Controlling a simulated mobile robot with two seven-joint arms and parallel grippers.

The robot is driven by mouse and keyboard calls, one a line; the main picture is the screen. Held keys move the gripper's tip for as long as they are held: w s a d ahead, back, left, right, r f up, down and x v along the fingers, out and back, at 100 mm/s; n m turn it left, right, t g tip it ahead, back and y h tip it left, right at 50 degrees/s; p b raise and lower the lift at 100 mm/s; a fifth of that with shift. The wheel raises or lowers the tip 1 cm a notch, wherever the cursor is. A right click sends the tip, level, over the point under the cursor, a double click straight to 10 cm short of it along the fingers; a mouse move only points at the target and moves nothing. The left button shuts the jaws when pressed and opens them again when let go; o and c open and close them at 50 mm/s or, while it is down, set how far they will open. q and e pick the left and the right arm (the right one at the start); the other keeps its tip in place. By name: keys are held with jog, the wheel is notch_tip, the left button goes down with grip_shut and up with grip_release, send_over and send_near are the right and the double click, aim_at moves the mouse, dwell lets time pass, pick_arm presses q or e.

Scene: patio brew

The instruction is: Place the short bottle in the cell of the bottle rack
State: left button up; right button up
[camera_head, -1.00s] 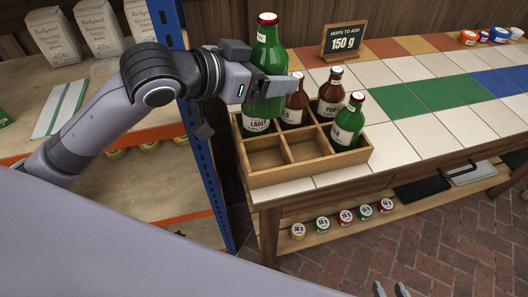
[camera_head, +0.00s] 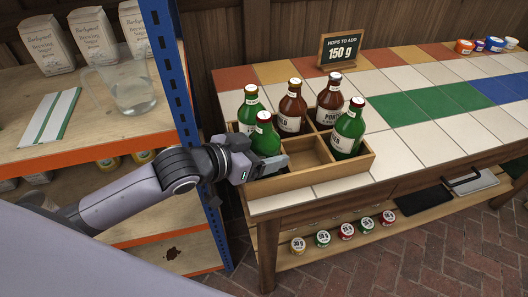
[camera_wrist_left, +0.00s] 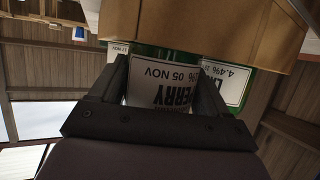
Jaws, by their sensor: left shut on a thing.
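My left gripper (camera_head: 262,168) is shut on a green bottle (camera_head: 265,137) with a red cap, at the front left cell of the wooden bottle rack (camera_head: 325,180). The bottle looks upright; its base is hidden by the gripper and the rack wall. In the left wrist view its white label (camera_wrist_left: 165,85), ending in "ERRY", shows between the fingers, with the rack's wooden wall (camera_wrist_left: 200,25) across its lower end. The cell (camera_head: 308,157) to its right is empty. My right gripper is not in view.
The rack also holds a green bottle (camera_head: 250,103) behind the held one, two brown bottles (camera_head: 291,108) (camera_head: 328,103) at the back, and a green bottle (camera_head: 348,132) at front right. A blue shelf post (camera_head: 175,85) and glass jug (camera_head: 133,85) stand at left.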

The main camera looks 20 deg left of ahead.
pick_arm(q)
jog(key=shift+f, duration=0.2)
jog(key=o, duration=1.2)
jog(key=shift+f, duration=0.1)
jog(key=shift+o, duration=0.2)
jog(key=shift+r, duration=0.2)
jog(key=v, duration=1.2)
jog(key=shift+a+f+p, duration=0.1)
jog(key=shift+f+p, duration=0.1)
jog(key=shift+p, duration=0.15)
